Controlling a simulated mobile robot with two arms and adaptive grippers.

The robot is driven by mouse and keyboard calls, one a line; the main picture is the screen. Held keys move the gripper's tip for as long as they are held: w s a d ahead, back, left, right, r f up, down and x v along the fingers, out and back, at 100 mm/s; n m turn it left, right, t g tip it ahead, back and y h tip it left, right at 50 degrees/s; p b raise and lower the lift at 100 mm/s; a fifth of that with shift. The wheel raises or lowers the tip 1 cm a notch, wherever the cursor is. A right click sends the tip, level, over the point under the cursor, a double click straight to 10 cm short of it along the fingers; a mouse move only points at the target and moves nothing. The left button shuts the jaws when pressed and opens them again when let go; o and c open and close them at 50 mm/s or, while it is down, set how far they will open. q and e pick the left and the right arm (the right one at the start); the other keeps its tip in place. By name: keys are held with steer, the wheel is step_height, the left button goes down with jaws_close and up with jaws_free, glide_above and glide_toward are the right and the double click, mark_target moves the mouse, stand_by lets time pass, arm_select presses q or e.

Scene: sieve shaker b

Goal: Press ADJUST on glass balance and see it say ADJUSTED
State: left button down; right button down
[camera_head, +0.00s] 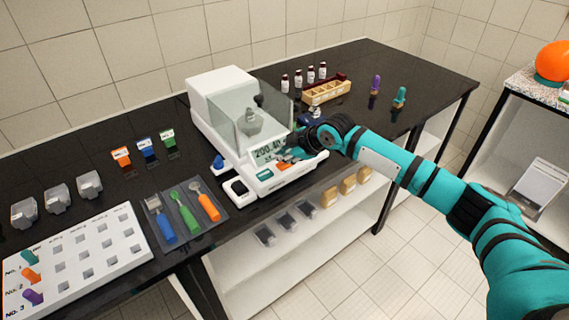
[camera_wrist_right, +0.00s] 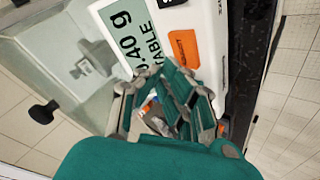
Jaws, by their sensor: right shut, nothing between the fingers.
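The glass balance (camera_head: 220,79) is white with a clear draft shield and stands on the black bench. A metal weight (camera_head: 250,122) sits inside its chamber. The lit display (camera_head: 268,152) shows digits starting 200.4; in the right wrist view the display (camera_wrist_right: 126,38) shows "0.40 g" and "TABLE", partly cut off. An orange button (camera_wrist_right: 184,48) is on the front panel, and a teal button (camera_head: 265,174) shows in the head view. My right gripper (camera_head: 290,156) is shut and empty over the panel, hiding part of it; contact cannot be told. My left gripper is out of view.
Left of the balance lie a grey tray (camera_head: 219,214) of coloured tools and a white numbered board (camera_head: 110,246). Behind my right gripper stand a wooden rack (camera_head: 326,92) and several small bottles.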

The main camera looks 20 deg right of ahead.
mark_target(283, 165)
stand_by(0.7)
steer(key=shift+f, duration=0.45)
steer(key=shift+f, duration=0.5)
stand_by(0.7)
steer(key=shift+r+p, duration=0.7)
steer(key=shift+r, duration=0.25)
step_height(283, 165, up, 5)
steer(key=p, duration=0.4)
stand_by(0.6)
